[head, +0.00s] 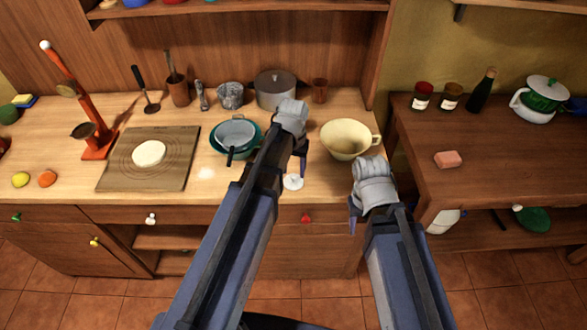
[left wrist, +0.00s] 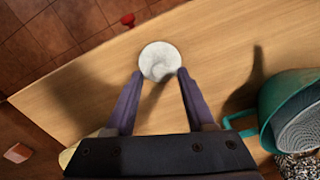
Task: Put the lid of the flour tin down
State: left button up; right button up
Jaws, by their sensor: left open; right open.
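A small round white piece, apparently the lid (head: 293,183), lies on the wooden counter near its front edge. In the left wrist view the lid (left wrist: 160,60) is a pale, marbled disc at the fingertips. My left gripper (head: 300,160) is open above the counter by the lid; in its wrist view the two fingers (left wrist: 157,74) point at the disc, one at each side of its near edge. I cannot tell whether they touch it. My right gripper (head: 353,213) is open and empty in front of the counter. A grey speckled tin (head: 230,96) stands at the back; I cannot tell if it is the flour tin.
A teal pot with a strainer (left wrist: 290,105) stands close to the left gripper. A cream bowl (head: 347,139) is to the right. A board with dough (head: 150,180) lies to the left. Bare counter shows around the lid.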

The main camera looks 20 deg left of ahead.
aim_at(293, 175)
pick_arm(q)
notch_tip(293, 175, up, 10)
jog(key=p, duration=0.9)
jog(key=s+d+m+y, duration=0.1)
jog(key=s+d+m, duration=0.2)
jog(key=s+d, duration=0.7)
jog(key=s, duration=0.4)
jog(key=shift+s+d+f+b, duration=0.15)
jog(key=shift+s+d+b, duration=0.05)
jog(key=shift+d+b, duration=0.1)
notch_tip(293, 175, down, 4)
jog(key=b, duration=0.4)
jog(key=shift+f, duration=0.15)
